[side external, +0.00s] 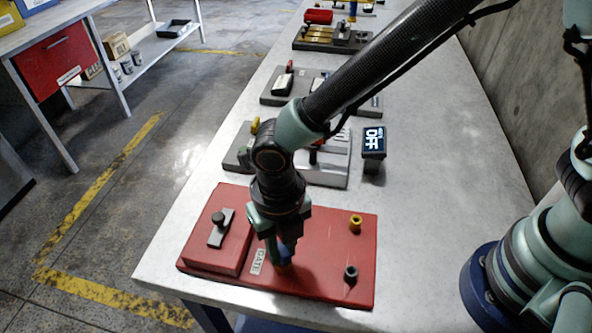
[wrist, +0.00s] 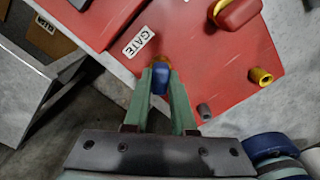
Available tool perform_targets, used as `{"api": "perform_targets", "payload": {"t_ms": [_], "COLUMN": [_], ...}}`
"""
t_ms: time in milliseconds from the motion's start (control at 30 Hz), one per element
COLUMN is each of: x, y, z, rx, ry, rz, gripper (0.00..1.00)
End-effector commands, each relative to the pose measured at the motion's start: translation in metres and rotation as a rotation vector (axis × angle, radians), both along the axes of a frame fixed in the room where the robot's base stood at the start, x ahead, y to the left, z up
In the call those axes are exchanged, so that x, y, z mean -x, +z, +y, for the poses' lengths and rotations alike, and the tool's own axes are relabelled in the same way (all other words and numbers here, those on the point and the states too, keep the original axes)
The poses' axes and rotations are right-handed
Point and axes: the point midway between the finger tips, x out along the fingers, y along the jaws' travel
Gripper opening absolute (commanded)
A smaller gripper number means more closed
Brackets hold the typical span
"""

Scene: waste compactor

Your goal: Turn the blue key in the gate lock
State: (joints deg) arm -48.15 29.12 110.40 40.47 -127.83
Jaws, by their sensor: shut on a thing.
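The blue key (wrist: 160,78) stands in the gate lock on a red panel (side external: 322,232), next to the white GATE label (wrist: 139,42). The label also shows in the side external view (side external: 258,261). My gripper (wrist: 160,88) is shut on the blue key, with one green finger on each side of it. In the side external view my gripper (side external: 282,255) points down at the panel and mostly hides the key. A brass-coloured part shows just beyond the key in the wrist view. How far the key is turned I cannot tell.
On the red panel are a raised block with a dark lever (side external: 218,228), a yellow socket (side external: 355,223) and a dark grey socket (side external: 350,273). A small OFF display (side external: 373,142) and grey panels stand behind. The table (side external: 440,170) is clear at right.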

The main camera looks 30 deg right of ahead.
Motion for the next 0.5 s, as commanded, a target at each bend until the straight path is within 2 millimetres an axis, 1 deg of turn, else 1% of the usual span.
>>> {"api": "perform_targets", "payload": {"t_ms": [133, 400, 500], "x": [0.0002, 0.0002, 0.0003], "y": [-0.0014, -0.0014, -0.0014], "z": [-0.0002, -0.0002, -0.0003], "rx": [0.0, 0.0, 0.0], "ry": [0.082, 0.087, 0.122], "rz": [0.0, 0.0, 0.0], "gripper": [0.0, 0.0, 0.0]}}
